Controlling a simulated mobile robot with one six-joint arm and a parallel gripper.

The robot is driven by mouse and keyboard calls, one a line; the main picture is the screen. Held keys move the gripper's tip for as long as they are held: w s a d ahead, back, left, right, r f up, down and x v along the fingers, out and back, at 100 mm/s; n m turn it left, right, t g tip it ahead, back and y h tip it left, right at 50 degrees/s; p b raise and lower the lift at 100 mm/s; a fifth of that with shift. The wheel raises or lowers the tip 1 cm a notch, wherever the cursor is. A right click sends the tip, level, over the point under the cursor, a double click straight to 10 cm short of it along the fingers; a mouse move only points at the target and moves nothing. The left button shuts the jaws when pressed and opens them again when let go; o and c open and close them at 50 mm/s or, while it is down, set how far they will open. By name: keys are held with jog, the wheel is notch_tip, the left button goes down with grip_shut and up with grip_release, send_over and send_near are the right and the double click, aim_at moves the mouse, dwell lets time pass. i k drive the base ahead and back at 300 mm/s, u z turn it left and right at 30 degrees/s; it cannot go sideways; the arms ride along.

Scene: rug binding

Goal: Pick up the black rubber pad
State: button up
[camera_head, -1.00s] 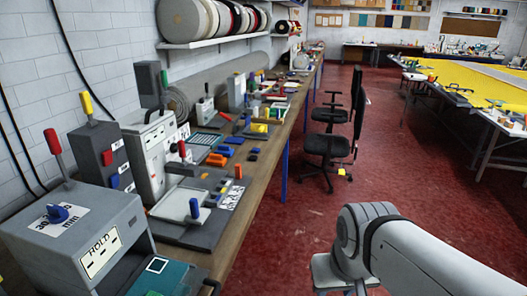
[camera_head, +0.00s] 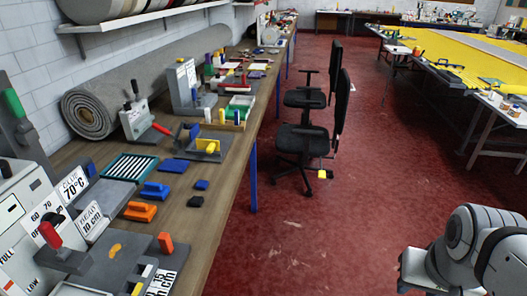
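A small flat black block (camera_head: 195,202), likely the black rubber pad, lies on the wooden workbench (camera_head: 224,150) close to its front edge. It is next to a small blue block (camera_head: 202,185) and to the right of an orange block with a handle (camera_head: 141,211). Part of my white arm shows at the lower right, over the floor and well away from the bench. My gripper is out of the frame.
A grey machine with levers and labels stands at the near left of the bench. A rolled grey rug (camera_head: 150,85) lies along the wall. Black chairs (camera_head: 305,140) stand in the aisle. The red floor beside the near bench is clear.

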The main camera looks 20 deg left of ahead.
aim_at(195, 202)
jog(key=u, duration=0.25)
jog(key=i, duration=1.3)
jog(key=u, duration=1.2)
jog(key=i, duration=0.45)
jog(key=u, duration=0.2)
jog(key=k, duration=0.7)
jog(key=u, duration=0.25)
jog(key=i, duration=0.7)
jog(key=z, duration=0.15)
